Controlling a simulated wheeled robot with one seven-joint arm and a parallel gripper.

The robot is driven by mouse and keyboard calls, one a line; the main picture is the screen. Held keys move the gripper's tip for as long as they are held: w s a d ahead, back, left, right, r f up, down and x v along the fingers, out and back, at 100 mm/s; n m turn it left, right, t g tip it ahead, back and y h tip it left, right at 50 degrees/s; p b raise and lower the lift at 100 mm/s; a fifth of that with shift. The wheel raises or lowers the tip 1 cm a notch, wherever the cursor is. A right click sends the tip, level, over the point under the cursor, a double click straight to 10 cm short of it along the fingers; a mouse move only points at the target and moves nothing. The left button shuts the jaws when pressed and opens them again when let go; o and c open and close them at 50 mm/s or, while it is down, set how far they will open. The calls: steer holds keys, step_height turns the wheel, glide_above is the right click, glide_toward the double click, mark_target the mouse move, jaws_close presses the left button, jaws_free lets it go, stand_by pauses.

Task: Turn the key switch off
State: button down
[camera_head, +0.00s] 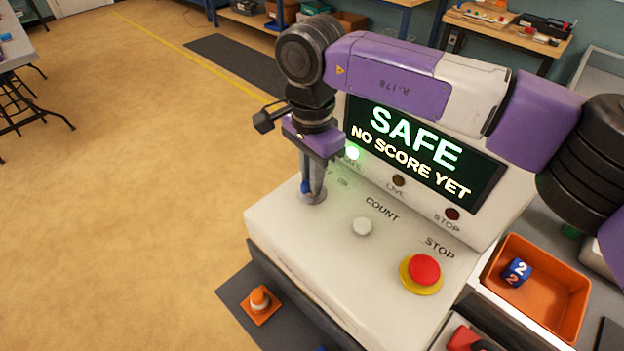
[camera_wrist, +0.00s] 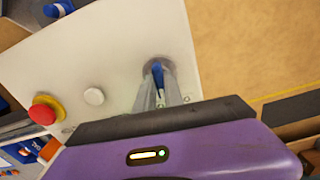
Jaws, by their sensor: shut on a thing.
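The key switch (camera_head: 305,187) is at the left end of the white control box's (camera_head: 300,240) sloped top. Its blue key shows between the fingers of my gripper (camera_head: 311,187). In the wrist view the blue key (camera_wrist: 157,76) stands in a round grey collar (camera_wrist: 158,63), and the gripper (camera_wrist: 160,88) is shut on it from above. The fingers hide part of the key and most of the switch's markings. The screen (camera_head: 420,155) reads "SAFE, NO SCORE YET". The green lamp (camera_head: 352,153) glows; the LIVE lamp (camera_head: 398,180) and STOP lamp (camera_head: 452,214) look dark.
A white COUNT button (camera_head: 362,226) and a red STOP button (camera_head: 424,269) on a yellow base stand right of the key. An orange bin (camera_head: 555,300) with a blue block (camera_head: 516,271) sits at the right. A small orange cone (camera_head: 260,300) stands below the box's front. Open floor lies left.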

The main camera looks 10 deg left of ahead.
steer(key=n+b, duration=0.1)
steer(key=n, duration=0.4)
steer(key=shift+n, duration=2.4)
steer(key=c, duration=1.4)
jaws_free()
steer(key=shift+c, duration=0.2)
steer(key=shift+r, duration=0.1)
steer(key=shift+r+b, duration=0.5)
steer(key=shift+r, duration=3.35)
